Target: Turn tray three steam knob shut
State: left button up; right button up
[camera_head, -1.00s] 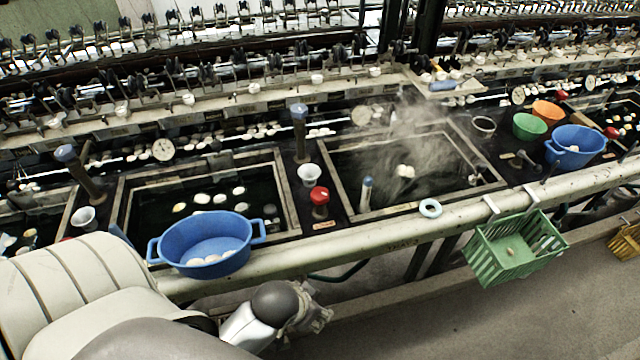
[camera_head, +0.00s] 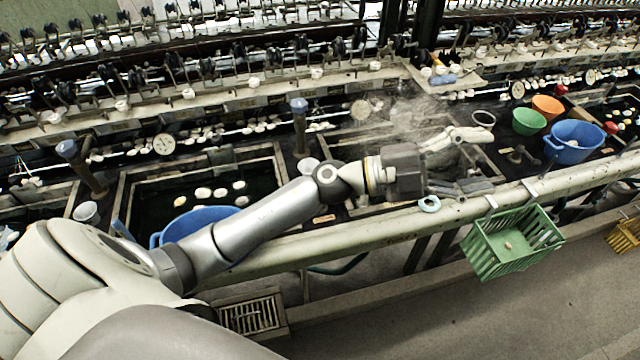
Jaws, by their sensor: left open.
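My left gripper (camera_head: 484,160) is open and empty, reaching right over the steaming basin (camera_head: 352,141). One finger is on the far side and one is near the front rail. Red knobs show at the right, one at the far side (camera_head: 561,90) and one beside the right-hand basin (camera_head: 611,128). I cannot tell which knob belongs to tray three. The red knob between the left and steaming basins is hidden behind my left arm. The gripper is apart from both visible red knobs. My right gripper is not in view.
A blue tub (camera_head: 574,146), a green bowl (camera_head: 529,122) and an orange bowl (camera_head: 547,107) stand right of the gripper. A green basket (camera_head: 512,243) hangs on the front rail (camera_head: 400,222). Another blue tub (camera_head: 196,216) is partly behind my arm.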

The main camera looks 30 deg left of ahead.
pick_arm(q)
jog(key=a+f+m+g+y, duration=0.4)
jog(key=f+m+g+y, duration=0.3)
jog(key=f, duration=0.5)
jog(key=a+f+n+g+y, duration=0.1)
jog(key=a+n+g+y, duration=0.15)
jog(key=a+y, duration=0.7)
jog(key=a+f+n+g+y, duration=0.1)
jog(key=a+f+n+y, duration=0.15)
jog(key=a, duration=1.35)
jog(key=shift+n+h, duration=0.3)
jog(key=shift+h, duration=0.2)
jog(key=f, duration=0.2)
jog(key=f+p, duration=0.1)
jog(key=f, duration=0.2)
jog(key=f+p, duration=0.1)
jog(key=f, duration=0.2)
jog(key=shift+w+d, duration=0.35)
jog(key=shift+w, duration=0.05)
jog(key=shift+f+p, duration=0.35)
jog(key=shift+f, duration=0.35)
jog(key=c, duration=1)
